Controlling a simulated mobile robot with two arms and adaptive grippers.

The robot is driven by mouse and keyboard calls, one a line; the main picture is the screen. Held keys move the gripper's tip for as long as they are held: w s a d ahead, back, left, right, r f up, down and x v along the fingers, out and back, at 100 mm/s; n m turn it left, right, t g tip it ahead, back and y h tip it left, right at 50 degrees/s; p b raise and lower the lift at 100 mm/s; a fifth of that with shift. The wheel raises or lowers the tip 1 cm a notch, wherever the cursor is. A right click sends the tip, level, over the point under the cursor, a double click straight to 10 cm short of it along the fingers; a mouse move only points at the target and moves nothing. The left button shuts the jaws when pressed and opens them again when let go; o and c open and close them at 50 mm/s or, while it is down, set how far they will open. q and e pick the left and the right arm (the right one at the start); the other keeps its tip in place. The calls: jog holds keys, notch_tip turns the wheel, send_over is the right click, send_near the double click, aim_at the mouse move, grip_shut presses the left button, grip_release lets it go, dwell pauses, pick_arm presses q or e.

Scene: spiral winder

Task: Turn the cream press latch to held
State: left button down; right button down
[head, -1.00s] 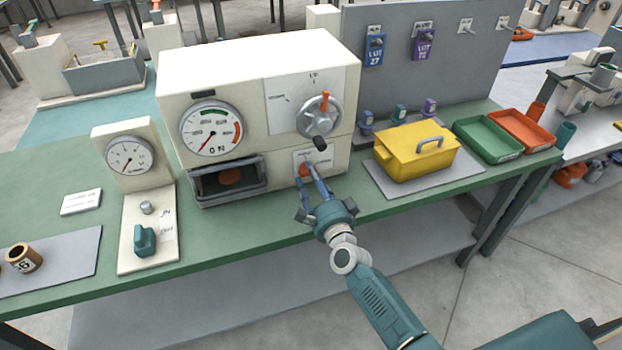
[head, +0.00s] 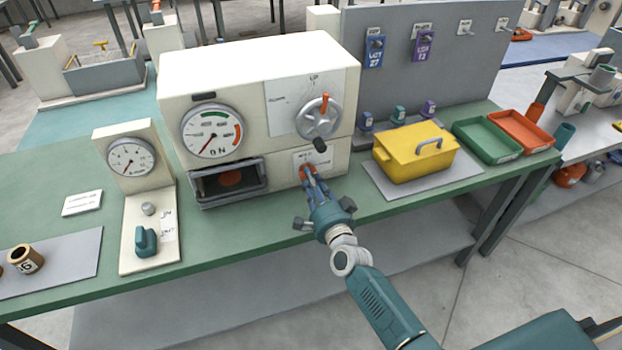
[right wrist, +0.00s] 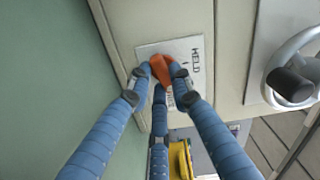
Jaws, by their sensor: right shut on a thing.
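The cream press (head: 250,65) stands on the green bench. Its latch is an orange knob (right wrist: 161,70) on a small plate (right wrist: 192,50) low on the press front, right of the open drawer. The plate has HELD lettering at one end; the other label is partly covered by my fingers. My right gripper (head: 308,176) reaches up to the latch, and its blue fingers are shut on the orange knob, also seen in the right wrist view. The fingers hide part of the knob, so its exact setting is hard to tell. My left gripper is not in view.
Above the latch is a handwheel (head: 318,118) with a dark handle knob close to my right gripper. The drawer (head: 230,182) is left of the latch. A yellow lidded box (head: 405,155) stands to the right, with green (head: 487,138) and orange trays beyond.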

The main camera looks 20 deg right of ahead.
jog(key=n+p, duration=0.1)
jog(key=n, duration=0.2)
jog(key=shift+n, duration=0.4)
jog(key=n, duration=0.3)
jog(key=shift+d+n+p, duration=0.1)
jog(key=shift+n+p, duration=0.2)
jog(key=shift+p, duration=0.05)
jog(key=n, duration=0.3)
jog(key=shift+r+n, duration=0.1)
jog(key=shift+n, duration=0.2)
jog(key=shift+n+p, duration=0.4)
jog(key=shift+n, duration=1.5)
jog(key=c, duration=1.5)
grip_release()
jog(key=shift+c, duration=0.2)
jog(key=shift+r, duration=0.1)
